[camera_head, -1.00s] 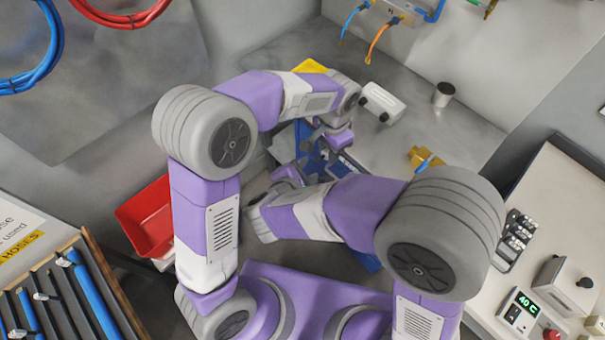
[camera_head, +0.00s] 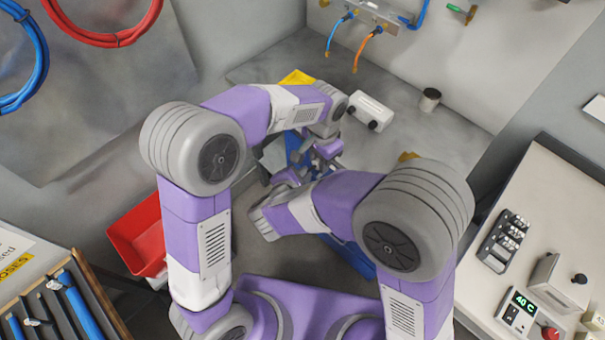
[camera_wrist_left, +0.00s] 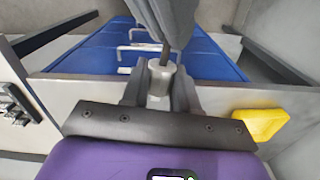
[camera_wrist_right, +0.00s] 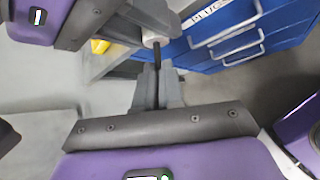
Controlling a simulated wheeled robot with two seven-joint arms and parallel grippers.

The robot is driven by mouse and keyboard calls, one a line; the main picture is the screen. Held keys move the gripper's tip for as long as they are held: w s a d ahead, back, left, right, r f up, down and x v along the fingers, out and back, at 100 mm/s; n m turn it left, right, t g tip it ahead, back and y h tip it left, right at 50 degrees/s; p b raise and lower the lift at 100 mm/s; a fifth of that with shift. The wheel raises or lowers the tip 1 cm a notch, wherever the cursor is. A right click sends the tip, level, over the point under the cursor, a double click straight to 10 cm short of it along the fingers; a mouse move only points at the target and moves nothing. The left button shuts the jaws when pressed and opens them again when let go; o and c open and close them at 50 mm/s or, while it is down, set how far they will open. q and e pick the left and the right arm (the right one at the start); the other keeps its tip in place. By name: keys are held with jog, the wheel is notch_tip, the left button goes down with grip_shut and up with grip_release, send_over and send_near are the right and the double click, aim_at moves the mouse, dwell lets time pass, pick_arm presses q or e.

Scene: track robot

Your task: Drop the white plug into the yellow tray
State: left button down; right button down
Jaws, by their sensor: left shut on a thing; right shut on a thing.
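The white plug (camera_wrist_left: 160,78) is between the fingers of my left gripper (camera_wrist_left: 158,90), which is shut on it. A dark rod (camera_wrist_right: 157,55) comes out of the plug's end. My right gripper (camera_wrist_right: 158,85) is shut on that rod. The plug (camera_wrist_right: 156,36) also shows in the right wrist view, with plug and rod in line between the two grippers. In the head view the grippers meet mid-picture, and the plug is too small to make out. The yellow tray (camera_head: 297,77) is at the back of the bench, partly hidden behind my left forearm.
Blue drawers (camera_wrist_left: 90,58) with metal handles lie below the grippers. Another yellow item (camera_head: 408,157) is partly hidden by my right arm. A red bin (camera_head: 137,235) is at left.

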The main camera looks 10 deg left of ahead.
pick_arm(q)
jog(key=c, duration=0.8)
grip_release()
